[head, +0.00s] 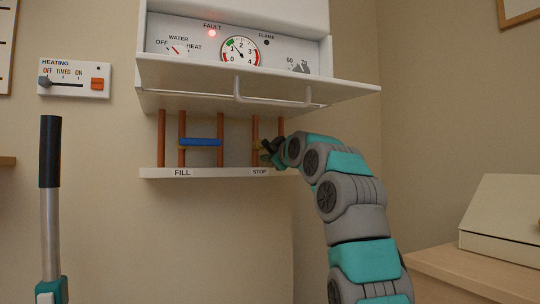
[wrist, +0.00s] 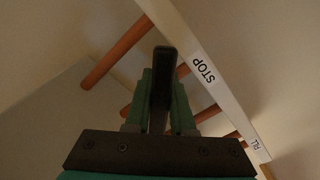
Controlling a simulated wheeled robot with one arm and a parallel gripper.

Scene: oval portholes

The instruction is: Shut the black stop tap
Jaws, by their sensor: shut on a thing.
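The black stop tap shows in the wrist view as a dark lever (wrist: 163,72) standing between the two teal fingers of my gripper (wrist: 162,105). The fingers are closed around it from both sides. In the head view my gripper (head: 269,152) is at the copper pipes above the STOP label, at the right end of the white strip. There it hides most of the tap, and I cannot tell the lever's angle to the pipe.
The blue fill tap (head: 201,142) lies across its pipes to the left. The boiler's open white flap (head: 330,90) juts out just above my gripper. The white label strip (head: 215,172) runs below. A red FAULT lamp (head: 211,33) is lit. A box (head: 505,220) stands at right.

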